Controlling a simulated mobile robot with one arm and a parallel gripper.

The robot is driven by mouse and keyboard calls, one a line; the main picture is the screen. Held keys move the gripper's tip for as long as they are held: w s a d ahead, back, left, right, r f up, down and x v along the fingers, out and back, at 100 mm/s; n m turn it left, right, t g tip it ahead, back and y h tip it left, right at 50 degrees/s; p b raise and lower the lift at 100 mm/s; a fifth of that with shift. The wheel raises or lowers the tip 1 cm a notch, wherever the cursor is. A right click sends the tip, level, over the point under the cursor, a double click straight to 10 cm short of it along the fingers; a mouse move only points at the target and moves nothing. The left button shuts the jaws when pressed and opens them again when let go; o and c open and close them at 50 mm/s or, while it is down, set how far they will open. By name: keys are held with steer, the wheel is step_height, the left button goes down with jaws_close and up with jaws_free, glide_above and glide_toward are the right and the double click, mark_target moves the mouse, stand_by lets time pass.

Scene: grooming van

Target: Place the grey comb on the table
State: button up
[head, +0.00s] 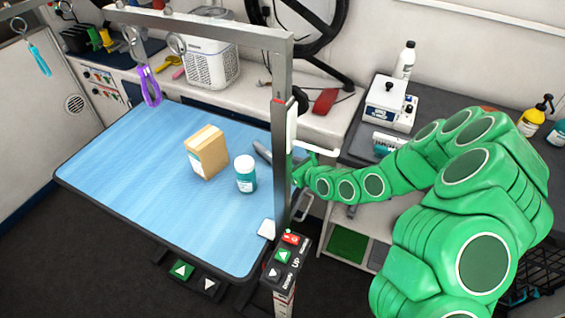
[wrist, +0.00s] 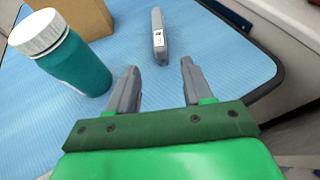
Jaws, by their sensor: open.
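A slim grey item with a white label (wrist: 158,38), which looks like the grey comb, lies on the blue table mat (wrist: 215,60); no teeth can be made out. In the head view, a grey piece (head: 262,152) beside the post appears to be this item, partly hidden. The grooming table (head: 120,170) shows there too. My gripper (wrist: 160,72) is open and empty, its fingertips just short of the grey item and apart from it. In the head view the post hides most of my gripper.
A teal bottle with white cap (head: 246,178) and a tan box (head: 206,155) stand left of my gripper. The metal post (head: 283,130) rises close beside my arm. The table's left half is clear.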

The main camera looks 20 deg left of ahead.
steer(key=shift+v, duration=0.95)
